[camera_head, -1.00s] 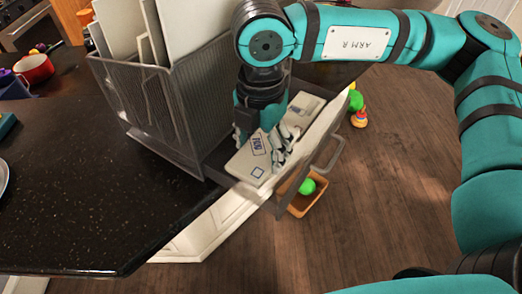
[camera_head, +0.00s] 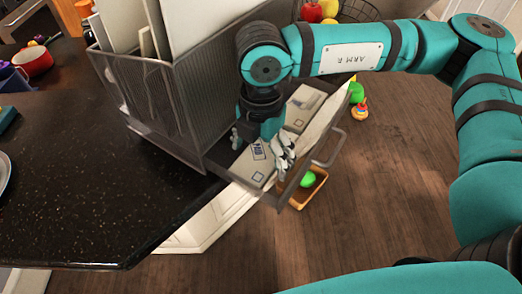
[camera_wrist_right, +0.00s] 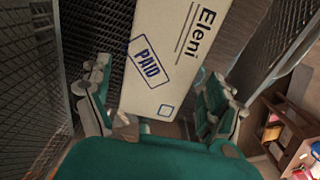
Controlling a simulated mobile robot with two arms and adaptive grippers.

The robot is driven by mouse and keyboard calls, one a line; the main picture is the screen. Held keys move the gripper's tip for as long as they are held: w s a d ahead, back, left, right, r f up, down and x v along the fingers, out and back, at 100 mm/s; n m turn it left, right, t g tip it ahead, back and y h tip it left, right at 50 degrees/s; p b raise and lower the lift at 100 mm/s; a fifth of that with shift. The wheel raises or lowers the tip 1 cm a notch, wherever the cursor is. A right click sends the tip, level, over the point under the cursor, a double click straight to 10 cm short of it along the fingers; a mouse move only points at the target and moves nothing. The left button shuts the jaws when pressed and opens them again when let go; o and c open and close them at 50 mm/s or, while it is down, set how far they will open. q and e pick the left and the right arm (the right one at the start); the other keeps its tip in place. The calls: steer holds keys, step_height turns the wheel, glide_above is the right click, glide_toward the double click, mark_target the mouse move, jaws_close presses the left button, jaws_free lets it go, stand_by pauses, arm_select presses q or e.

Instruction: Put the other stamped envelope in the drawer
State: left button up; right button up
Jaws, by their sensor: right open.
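A white envelope (camera_head: 254,166) with a blue PAID stamp lies in the open mesh drawer (camera_head: 221,158) of the desk organizer. It also shows in the right wrist view (camera_wrist_right: 172,60), with the name Eleni printed on it. A second pale envelope or card (camera_head: 303,106) lies farther back in the drawer; its face is too small to read. My right gripper (camera_head: 260,147) is open over the stamped envelope, one finger on each side. In the wrist view my right gripper (camera_wrist_right: 157,105) shows its fingers spread apart. My left gripper is not in view.
The mesh organizer (camera_head: 150,100) holds upright papers on the dark counter (camera_head: 90,180). A red pot (camera_head: 32,62) stands at the far left. An orange bin (camera_head: 310,190) with a green ball and several toys are on the wooden floor.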

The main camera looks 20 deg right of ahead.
mark_target(261, 156)
steer(key=shift+r+p, duration=0.3)
steer(key=shift+p, duration=0.1)
steer(key=shift+w+r+b, duration=0.1)
steer(key=shift+r+b, duration=0.2)
steer(key=shift+b, duration=0.1)
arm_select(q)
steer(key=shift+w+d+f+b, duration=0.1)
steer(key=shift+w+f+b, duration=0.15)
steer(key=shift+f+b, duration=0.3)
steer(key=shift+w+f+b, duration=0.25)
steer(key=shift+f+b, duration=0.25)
arm_select(e)
step_height(261, 156, up, 11)
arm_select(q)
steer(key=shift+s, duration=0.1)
